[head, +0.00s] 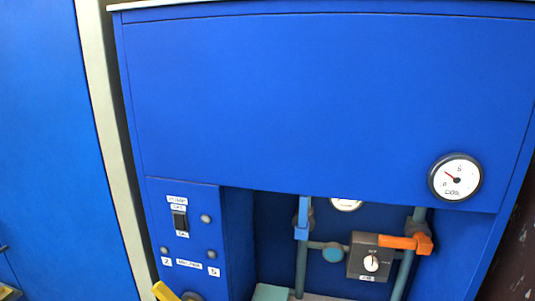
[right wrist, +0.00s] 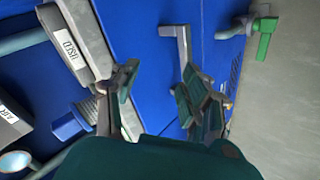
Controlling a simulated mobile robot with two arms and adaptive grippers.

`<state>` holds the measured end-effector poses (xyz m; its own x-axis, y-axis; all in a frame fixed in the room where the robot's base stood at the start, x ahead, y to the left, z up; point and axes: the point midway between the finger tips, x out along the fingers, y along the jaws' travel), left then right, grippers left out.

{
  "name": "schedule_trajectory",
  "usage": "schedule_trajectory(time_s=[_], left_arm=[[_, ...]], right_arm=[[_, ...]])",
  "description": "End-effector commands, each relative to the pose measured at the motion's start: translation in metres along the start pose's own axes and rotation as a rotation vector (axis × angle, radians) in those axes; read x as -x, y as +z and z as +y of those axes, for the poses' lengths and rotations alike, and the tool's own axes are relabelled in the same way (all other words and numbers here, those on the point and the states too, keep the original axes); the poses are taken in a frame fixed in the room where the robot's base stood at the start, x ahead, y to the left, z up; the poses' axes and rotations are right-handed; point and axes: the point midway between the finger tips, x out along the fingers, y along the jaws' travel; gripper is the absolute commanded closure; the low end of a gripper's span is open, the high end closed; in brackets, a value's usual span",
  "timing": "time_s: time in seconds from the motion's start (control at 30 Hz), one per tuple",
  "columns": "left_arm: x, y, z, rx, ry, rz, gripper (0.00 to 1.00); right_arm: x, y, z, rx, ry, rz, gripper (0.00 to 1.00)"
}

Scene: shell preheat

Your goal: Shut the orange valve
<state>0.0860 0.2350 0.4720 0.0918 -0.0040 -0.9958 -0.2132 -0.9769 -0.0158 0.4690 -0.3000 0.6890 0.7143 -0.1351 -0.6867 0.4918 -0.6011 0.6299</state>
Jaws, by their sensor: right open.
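The orange valve (head: 405,242) shows in the head view at the lower right. Its orange handle lies roughly level, pointing left from its hub, crosswise to the upright grey-green pipe (head: 403,274). No gripper is near it in the head view. My right gripper (right wrist: 157,76) shows in the right wrist view with its two dark green fingers apart and nothing between them. The orange valve is not visible in the right wrist view. My left gripper is in neither view.
A blue valve handle (head: 303,218) stands along another pipe. A grey knob box (head: 369,257) sits just left of the orange valve. A round gauge (head: 455,177) is above. The right wrist view shows a green valve handle (right wrist: 264,42) and a labelled grey bar (right wrist: 88,45).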

Motion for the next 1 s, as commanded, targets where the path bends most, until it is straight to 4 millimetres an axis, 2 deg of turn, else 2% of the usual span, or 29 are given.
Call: schedule_trajectory(time_s=[0.03,0.17,0.23,0.4,0.5,0.6,0.7,1.0], left_arm=[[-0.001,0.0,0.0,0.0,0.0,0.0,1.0],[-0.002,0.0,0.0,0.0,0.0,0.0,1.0],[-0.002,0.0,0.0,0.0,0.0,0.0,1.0],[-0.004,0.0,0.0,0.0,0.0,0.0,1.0],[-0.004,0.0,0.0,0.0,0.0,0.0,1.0],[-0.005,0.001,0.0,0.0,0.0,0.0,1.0],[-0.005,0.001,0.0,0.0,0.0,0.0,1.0],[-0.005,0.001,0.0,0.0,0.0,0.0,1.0]], right_arm=[[-0.002,0.022,-0.037,-0.049,-0.062,-0.035,0.54],[0.006,0.073,-0.123,-0.188,-0.199,-0.128,0.54],[0.017,0.1,-0.169,-0.264,-0.267,-0.186,0.54],[0.06,0.161,-0.271,-0.44,-0.4,-0.342,0.54],[0.088,0.188,-0.316,-0.523,-0.452,-0.426,0.54],[0.111,0.206,-0.346,-0.581,-0.482,-0.487,0.54],[0.125,0.217,-0.362,-0.614,-0.499,-0.525,0.54],[0.131,0.22,-0.368,-0.628,-0.504,-0.54,0.54]])
